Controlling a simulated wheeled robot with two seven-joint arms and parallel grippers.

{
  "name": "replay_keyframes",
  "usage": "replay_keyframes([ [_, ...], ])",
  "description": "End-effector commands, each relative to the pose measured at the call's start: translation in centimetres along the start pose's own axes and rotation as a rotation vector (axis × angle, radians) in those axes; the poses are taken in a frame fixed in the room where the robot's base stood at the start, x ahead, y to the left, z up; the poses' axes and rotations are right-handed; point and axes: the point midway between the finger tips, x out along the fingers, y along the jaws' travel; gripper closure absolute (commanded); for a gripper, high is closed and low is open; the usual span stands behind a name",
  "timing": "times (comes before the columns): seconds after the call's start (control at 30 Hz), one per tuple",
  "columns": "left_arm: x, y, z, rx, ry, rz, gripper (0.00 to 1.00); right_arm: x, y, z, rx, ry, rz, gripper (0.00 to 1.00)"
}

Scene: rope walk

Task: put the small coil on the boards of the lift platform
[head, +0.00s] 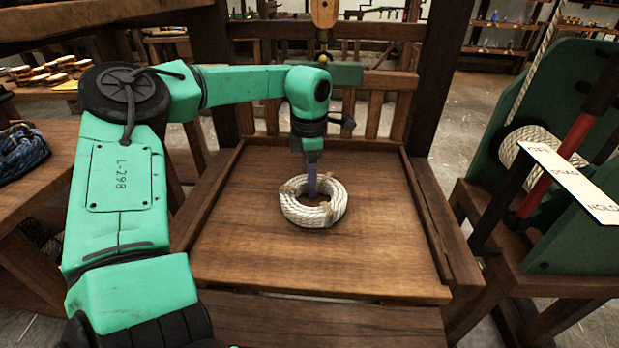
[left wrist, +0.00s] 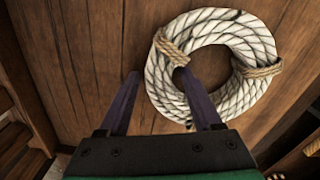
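The small coil (head: 329,210), a ring of pale rope bound with tan ties, lies flat on the boards of the lift platform (head: 250,250). It also shows in the left wrist view (left wrist: 248,40). My left gripper (head: 312,192) points down at the coil. In the left wrist view its two purple fingers (left wrist: 158,74) are apart, one outside the coil and the other at its hole, with the coil's near side between them. Bare board shows between the outer finger and the rope. My right gripper is not in view.
Low wooden edges run along the platform's sides, with a slatted rail (head: 375,105) behind. A green winch (head: 550,120) with a red lever (head: 560,150) and label plate stands at right. Blue rope (head: 20,150) lies on a bench at left. Boards around the coil are clear.

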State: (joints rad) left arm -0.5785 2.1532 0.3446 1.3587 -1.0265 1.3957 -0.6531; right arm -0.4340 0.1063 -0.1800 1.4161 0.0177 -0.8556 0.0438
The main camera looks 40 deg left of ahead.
Motion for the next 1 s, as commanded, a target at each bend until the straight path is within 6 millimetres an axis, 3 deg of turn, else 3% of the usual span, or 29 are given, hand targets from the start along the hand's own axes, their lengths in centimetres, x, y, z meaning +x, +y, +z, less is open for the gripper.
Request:
replay_keyframes([
  [0.17, -0.8, 0.0, 0.1, 0.0, -0.001, 0.002, 0.34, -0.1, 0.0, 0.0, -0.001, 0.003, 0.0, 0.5],
  [0.6, -11.2, 0.1, 0.0, 0.0, 0.001, 0.003, 0.34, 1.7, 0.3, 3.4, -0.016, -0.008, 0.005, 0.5],
  [0.73, -12.2, 0.0, 0.0, 0.0, 0.0, 0.001, 0.34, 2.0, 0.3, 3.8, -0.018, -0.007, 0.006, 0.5],
  [1.0, -12.1, 0.0, 0.0, 0.0, 0.0, 0.0, 0.34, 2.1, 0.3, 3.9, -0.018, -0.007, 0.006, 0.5],
])
